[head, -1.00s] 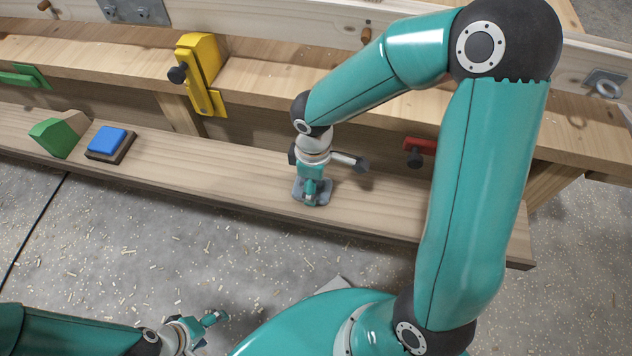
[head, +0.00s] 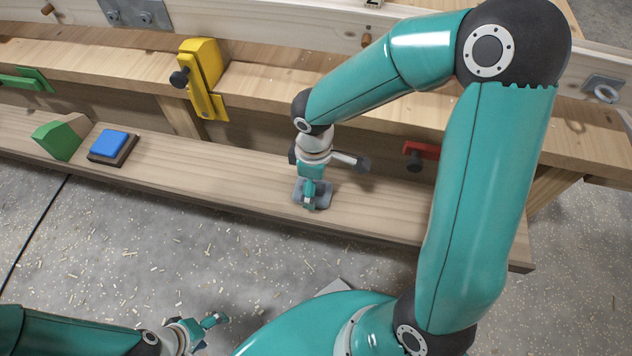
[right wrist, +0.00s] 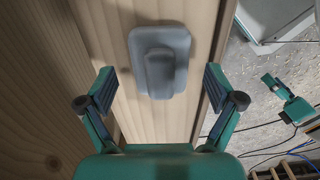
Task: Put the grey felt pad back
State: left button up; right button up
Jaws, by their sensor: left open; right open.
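The grey felt pad (head: 325,195) lies on the light wooden plank (head: 235,180). It is a rounded grey slab with a raised grip, seen from above in the right wrist view (right wrist: 160,62). My right gripper (head: 309,203) points down over the pad and partly hides it in the head view. My left gripper (head: 209,334) is open and empty above the floor at the lower left.
A blue-topped block (head: 109,144) and a green-and-wood wedge (head: 57,141) sit on the plank at left. A yellow clamp (head: 205,80) and a red clamp (head: 420,151) are on the bench behind. The plank between the blue block and the pad is clear.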

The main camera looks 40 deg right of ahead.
pick_arm(q)
notch_tip(320, 180, up, 4)
jog(key=p, duration=0.3)
pick_arm(e)
notch_tip(320, 180, up, 11)
pick_arm(q)
jog(key=shift+s, duration=0.1)
pick_arm(e)
jog(key=shift+s+f, duration=0.1)
jog(key=shift+f, duration=0.05)
